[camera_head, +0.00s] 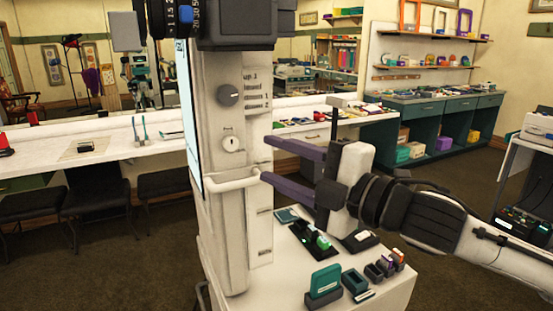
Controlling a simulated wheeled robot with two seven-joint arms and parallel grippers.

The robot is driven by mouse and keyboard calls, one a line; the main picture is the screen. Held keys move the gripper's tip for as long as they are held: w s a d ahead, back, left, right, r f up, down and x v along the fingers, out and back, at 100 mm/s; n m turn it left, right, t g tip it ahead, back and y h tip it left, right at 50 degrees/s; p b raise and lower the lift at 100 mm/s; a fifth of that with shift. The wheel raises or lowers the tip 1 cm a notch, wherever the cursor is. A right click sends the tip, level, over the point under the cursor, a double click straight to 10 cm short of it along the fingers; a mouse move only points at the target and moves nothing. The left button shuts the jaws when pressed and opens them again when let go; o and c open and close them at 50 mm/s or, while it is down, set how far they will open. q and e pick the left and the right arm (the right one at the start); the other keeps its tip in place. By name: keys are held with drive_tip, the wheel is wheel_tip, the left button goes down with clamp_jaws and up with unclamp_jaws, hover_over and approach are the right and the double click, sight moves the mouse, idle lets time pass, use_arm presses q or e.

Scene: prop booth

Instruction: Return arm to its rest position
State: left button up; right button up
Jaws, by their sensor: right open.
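My right arm (430,215) comes in from the right edge. Its right gripper (266,158) points left with its two purple fingers spread apart and nothing between them. The fingertips are beside the white booth column (222,180); I cannot tell whether they touch it. The column has a grey knob (229,95), a round key switch (231,144) and a white handle bar (225,185). My left gripper is not in view.
Below the gripper, a white stand top (290,290) holds a teal block in a holder (325,283) and several small items. A white counter with dark stools (100,190) lies left. Teal cabinets (440,120) stand at the back right. Carpet (450,275) is clear beside the stand.

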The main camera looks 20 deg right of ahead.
drive_tip(key=shift+s+d, duration=0.25)
drive_tip(key=shift+s, duration=0.15)
drive_tip(key=shift+f, duration=0.1)
wheel_tip(320, 180, down, 29)
drive_tip(key=s+a+m+g+h, duration=0.2)
drive_tip(key=m+h, duration=0.1)
drive_tip(key=m, duration=0.8)
drive_tip(key=s+d+f+m+g+h, duration=0.1)
drive_tip(key=s+f+m+g+h, duration=0.2)
drive_tip(key=s+f+m, duration=0.6)
drive_tip(key=s+f+g, duration=0.2)
drive_tip(key=s+f, duration=1.1)
drive_tip(key=f, duration=0.3)
drive_tip(key=shift+d, duration=0.15)
